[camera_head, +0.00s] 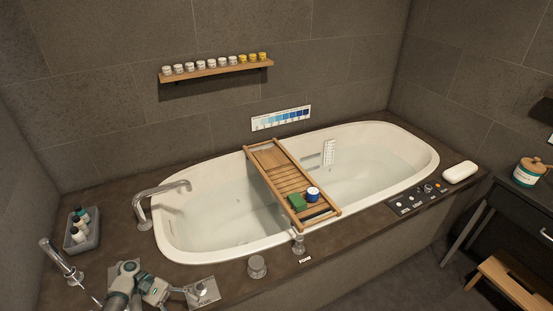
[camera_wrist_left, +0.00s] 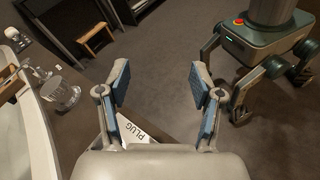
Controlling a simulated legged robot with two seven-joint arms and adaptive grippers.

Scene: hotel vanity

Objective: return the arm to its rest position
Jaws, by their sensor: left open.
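My left gripper (camera_wrist_left: 158,75) is open and empty in the left wrist view, its two blue-padded fingers spread apart over dark floor. Part of my left arm shows at the bottom left of the head view, over the dark tub surround (camera_head: 230,280). A plate marked PLUG (camera_head: 203,292) lies just right of that arm; it also shows behind the left finger in the left wrist view (camera_wrist_left: 136,132). My right gripper is in neither view.
The white bathtub (camera_head: 195,235) holds water and is bridged by a wooden caddy (camera_head: 270,160) carrying a green block and a blue jar. A grey tray (camera_head: 75,240) of bottles and a metal spout (camera_head: 142,205) stand near my arm. A wooden stool (camera_head: 515,285) is at right.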

